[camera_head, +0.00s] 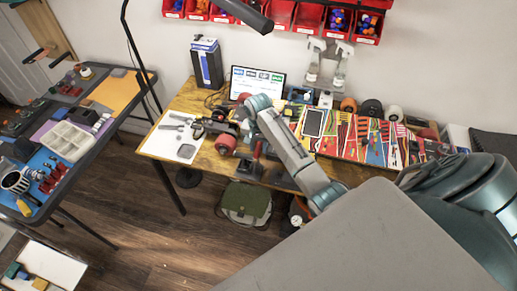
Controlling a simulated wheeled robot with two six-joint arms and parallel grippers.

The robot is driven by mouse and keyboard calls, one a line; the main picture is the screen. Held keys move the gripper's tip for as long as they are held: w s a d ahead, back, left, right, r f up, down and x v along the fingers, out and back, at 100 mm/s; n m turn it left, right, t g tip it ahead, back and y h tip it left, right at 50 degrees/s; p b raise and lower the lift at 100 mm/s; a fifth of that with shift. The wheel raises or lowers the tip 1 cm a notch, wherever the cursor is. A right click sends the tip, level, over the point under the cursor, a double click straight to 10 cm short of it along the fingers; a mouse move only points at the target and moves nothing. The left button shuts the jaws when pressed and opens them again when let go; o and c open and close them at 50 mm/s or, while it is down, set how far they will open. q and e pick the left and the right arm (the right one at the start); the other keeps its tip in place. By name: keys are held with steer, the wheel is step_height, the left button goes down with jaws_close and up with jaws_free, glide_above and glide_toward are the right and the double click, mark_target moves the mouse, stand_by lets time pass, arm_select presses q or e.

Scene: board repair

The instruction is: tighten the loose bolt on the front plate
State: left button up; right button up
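I cannot make out the front plate or its loose bolt in the head view. My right arm reaches up and left across the picture to the front edge of the wooden workbench (205,98). My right gripper (257,152) seems to be the small dark part at that edge, near a red round thing (226,144). It is too small and dark to tell whether its fingers are open or shut, or whether it holds anything. My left gripper is not in view.
The workbench carries a screen (256,80), a white mat with tools (172,134) and a colourful tool layout (345,140). Red bins (307,17) hang on the wall. A dark side table (62,135) stands left. A green bag (246,203) sits on the floor. Open floor (150,210) lies between tables.

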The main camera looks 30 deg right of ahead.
jaws_close()
steer(key=shift+r, duration=3.55)
